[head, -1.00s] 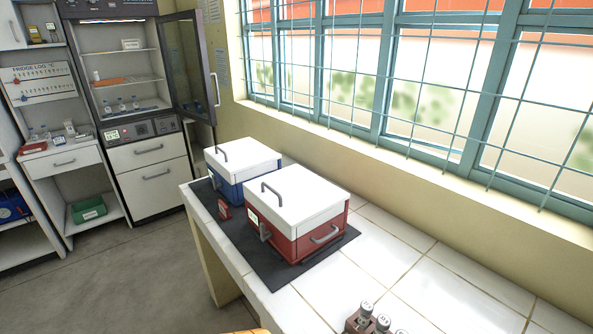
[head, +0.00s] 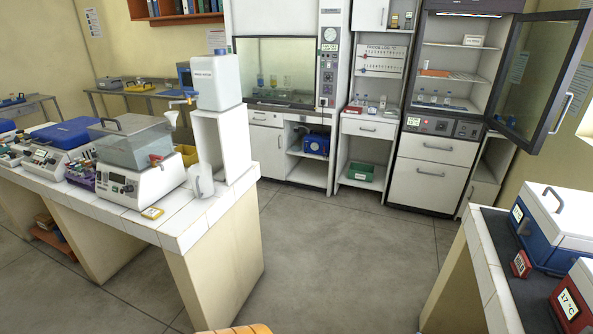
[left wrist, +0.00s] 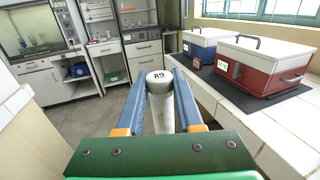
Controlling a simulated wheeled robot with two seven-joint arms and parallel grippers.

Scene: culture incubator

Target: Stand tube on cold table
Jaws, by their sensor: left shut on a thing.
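My left gripper (left wrist: 160,105) shows in the left wrist view, its fingers shut on a pale tube (left wrist: 161,110). The tube stands upright between the fingers, its light cap with dark writing towards the camera; I cannot read the mark surely. A white-tiled table (left wrist: 285,133) with a blue box and a red box is to the right of the gripper. The same table shows at the right of the head view (head: 483,268). I cannot tell whether this is the cold table. The gripper and tube are not visible in the head view. My right gripper is not in view.
The blue box (head: 553,232) and red box (head: 576,303), both white-lidded, stand on a dark mat. Another tiled bench (head: 190,222) at left holds a water bath (head: 135,165). The open-doored incubator (head: 455,75) stands at the back. Grey floor between is clear.

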